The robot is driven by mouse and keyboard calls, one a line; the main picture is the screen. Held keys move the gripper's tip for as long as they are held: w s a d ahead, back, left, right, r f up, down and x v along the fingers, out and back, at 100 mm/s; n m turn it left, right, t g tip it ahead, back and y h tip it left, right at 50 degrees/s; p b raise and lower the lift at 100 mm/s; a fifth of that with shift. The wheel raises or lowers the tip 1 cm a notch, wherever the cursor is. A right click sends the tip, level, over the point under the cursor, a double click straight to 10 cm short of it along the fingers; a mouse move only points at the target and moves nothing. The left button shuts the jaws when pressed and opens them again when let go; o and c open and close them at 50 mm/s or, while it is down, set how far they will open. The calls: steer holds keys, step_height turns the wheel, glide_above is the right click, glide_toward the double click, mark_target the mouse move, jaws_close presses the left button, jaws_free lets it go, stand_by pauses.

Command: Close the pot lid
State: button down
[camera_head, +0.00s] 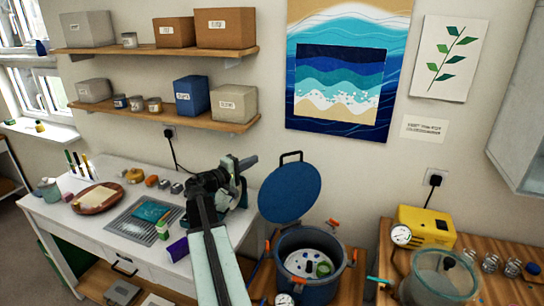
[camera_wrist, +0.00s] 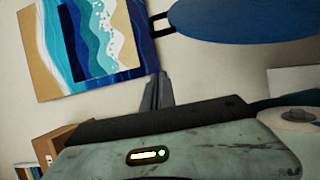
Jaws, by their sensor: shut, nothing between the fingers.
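The blue pot (camera_head: 308,289) stands at the lower middle of the head view, with small coloured pieces inside. Its round blue lid (camera_head: 290,193) is raised, tilted up behind the pot, with a black handle (camera_head: 291,156) at its upper edge. In the wrist view the lid (camera_wrist: 245,20) fills the upper right, its dark handle (camera_wrist: 160,24) at the lid's left end. My gripper (camera_head: 254,159) is left of the lid, near handle height, apart from it. Its fingers (camera_wrist: 156,78) are shut and empty in the wrist view.
Orange clamps (camera_head: 333,224) sit around the pot rim. A yellow pump (camera_head: 427,226) with a gauge and a clear vessel (camera_head: 440,280) stand on the wooden bench at right. A white table (camera_head: 60,212) with tools is at left. Shelves (camera_head: 160,48) hang above.

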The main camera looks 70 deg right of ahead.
steer(key=x, duration=1)
steer(key=shift+s+a+f, duration=0.15)
steer(key=shift+s+a, duration=1.25)
steer(key=shift+s, duration=0.1)
